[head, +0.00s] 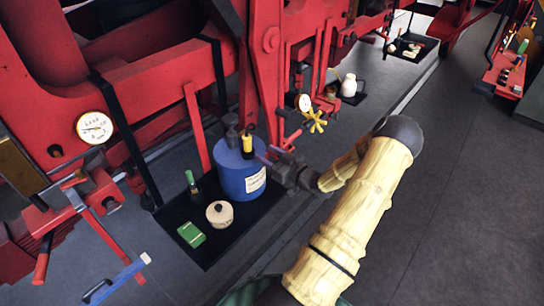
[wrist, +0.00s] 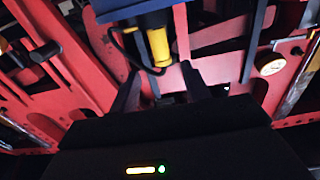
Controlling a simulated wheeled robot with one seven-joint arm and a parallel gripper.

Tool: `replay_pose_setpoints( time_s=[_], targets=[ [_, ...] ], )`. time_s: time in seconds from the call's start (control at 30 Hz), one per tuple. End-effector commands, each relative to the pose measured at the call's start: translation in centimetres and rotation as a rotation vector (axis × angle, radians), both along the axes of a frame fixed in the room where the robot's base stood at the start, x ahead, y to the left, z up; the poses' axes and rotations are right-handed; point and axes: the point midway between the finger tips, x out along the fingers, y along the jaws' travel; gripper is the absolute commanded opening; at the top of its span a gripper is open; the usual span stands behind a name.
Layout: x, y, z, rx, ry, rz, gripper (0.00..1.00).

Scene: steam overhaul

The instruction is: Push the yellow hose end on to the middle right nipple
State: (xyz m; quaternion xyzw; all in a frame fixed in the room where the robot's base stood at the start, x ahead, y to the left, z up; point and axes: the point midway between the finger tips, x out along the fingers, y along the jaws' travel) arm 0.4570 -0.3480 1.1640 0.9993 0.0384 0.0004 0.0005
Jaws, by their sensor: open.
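My gripper (head: 268,157) is just right of the drum, close to the hose end. Its two dark fingers are apart in the wrist view (wrist: 160,76), with nothing held between them. I cannot make out the middle right nipple in either view.
Red machinery rises behind, with a gauge (head: 304,102) and a yellow handwheel (head: 315,121). Grey floor at right is clear.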

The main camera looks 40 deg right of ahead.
Motion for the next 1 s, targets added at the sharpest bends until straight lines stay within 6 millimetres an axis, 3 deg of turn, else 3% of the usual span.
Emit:
replay_pose_setpoints(
  time_s=[0.6,1.0],
  targets=[
    [7.2,0.8,-0.3,0.000,0.001,0.004,0.47],
    [8.2,0.8,0.0,0.001,0.001,0.002,0.47]
  ],
)
